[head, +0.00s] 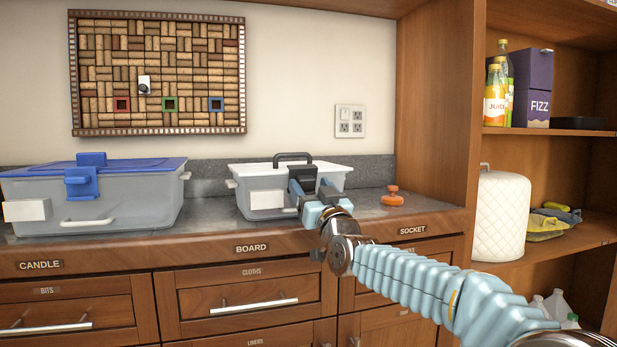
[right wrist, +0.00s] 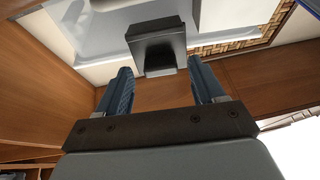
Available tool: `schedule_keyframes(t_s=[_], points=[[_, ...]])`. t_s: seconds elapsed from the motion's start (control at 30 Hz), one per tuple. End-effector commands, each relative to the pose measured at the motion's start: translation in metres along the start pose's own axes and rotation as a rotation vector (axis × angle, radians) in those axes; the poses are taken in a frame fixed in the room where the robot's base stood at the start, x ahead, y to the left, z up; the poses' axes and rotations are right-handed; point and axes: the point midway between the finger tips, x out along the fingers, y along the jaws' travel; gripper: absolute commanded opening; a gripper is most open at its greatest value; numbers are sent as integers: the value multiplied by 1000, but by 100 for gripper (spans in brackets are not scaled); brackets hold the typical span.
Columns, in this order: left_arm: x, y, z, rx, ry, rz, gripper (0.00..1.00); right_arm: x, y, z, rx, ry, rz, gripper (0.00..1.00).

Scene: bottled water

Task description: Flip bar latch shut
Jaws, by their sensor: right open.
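A translucent bin (head: 243,196) with a white lid stands on the counter, a black arched handle (head: 293,155) on its lid. A dark block on its front, which looks like the bar latch (head: 303,172), shows just past my right gripper (head: 309,188). In the right wrist view the dark latch block (right wrist: 157,47) is beyond and between the fingertips of my right gripper (right wrist: 160,74). The fingers are apart, with nothing visible held between them. I cannot tell whether they touch the block or how far the latch is turned. My left gripper is not in view.
A larger bin (head: 130,207) with a blue lid and blue latch stands to the left. An orange knob-like object (head: 392,197) sits on the counter (head: 215,228) to the right. A cork board (head: 160,60) hangs behind. A white quilted cover (head: 501,215) stands on the right shelf.

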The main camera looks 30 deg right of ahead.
Motion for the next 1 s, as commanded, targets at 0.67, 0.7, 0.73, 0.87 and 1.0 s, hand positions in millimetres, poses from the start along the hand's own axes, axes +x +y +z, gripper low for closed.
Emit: schedule_keyframes(t_s=[0.67,0.7,0.73,0.87,1.0], points=[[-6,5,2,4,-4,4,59,18,0,0,0,0,-1,37],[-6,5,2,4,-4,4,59,17,0,0,0,0,-1,31],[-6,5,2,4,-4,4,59,17,0,0,0,0,-1,27],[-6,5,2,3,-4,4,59,17,0,0,0,-1,-1,12],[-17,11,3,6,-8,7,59,21,-1,-6,0,-37,-1,12]])
